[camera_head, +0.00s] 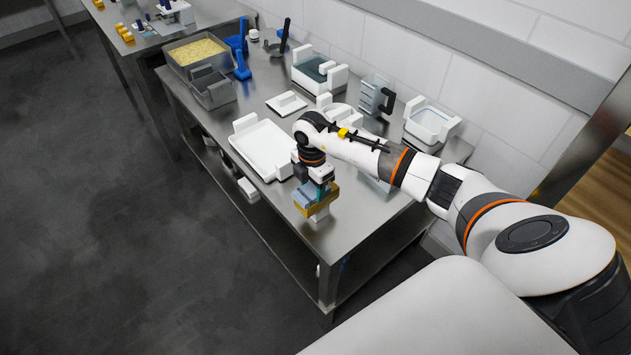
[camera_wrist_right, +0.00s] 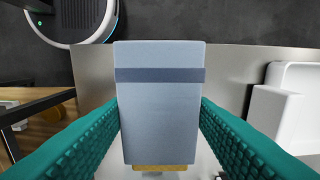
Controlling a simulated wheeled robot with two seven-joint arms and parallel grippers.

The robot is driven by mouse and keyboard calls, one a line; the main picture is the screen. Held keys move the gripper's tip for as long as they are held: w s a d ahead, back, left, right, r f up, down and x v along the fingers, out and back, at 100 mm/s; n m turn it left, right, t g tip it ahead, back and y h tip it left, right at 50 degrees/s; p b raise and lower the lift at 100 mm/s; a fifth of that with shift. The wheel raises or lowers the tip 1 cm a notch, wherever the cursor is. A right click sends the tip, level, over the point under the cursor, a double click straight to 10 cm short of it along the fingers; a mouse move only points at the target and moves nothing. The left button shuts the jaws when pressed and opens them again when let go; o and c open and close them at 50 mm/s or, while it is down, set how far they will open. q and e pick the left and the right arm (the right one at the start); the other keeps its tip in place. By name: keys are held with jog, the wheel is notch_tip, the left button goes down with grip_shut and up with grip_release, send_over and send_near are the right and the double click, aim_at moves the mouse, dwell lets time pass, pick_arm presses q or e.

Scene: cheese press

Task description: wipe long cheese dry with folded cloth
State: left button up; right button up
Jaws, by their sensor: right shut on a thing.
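My right gripper (camera_head: 318,181) is over the front part of the steel table. Its teal fingers are shut on the folded cloth (camera_wrist_right: 160,105), a pale blue-grey block with a dark stripe. The cloth also shows as a small blue-grey patch in the head view (camera_head: 305,192). The long cheese (camera_head: 303,210), a yellow block, is directly below the cloth; a yellow edge of it shows in the right wrist view (camera_wrist_right: 160,168). The cloth appears to be on or just above the cheese. A small white piece shows under the cheese. My left gripper is not in view.
A white tray (camera_head: 262,150) with raised end handles lies left of my gripper. Behind stand white tubs (camera_head: 318,72), a clear jug (camera_head: 374,93), a white-handled basin (camera_head: 430,122) and a steel bin of yellow pieces (camera_head: 197,52). The table's front edge is close by.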

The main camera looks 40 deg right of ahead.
jog(key=shift+w+d+b, duration=0.1)
jog(key=shift+d+b, duration=0.3)
jog(key=shift+d, duration=1.35)
jog(key=shift+a+p, duration=0.45)
jog(key=shift+a, duration=0.2)
jog(key=shift+a+p, duration=0.35)
jog(key=shift+a, duration=0.8)
jog(key=shift+d+b, duration=0.4)
jog(key=shift+d, duration=1.45)
notch_tip(320, 180, up, 5)
jog(key=p, duration=0.4)
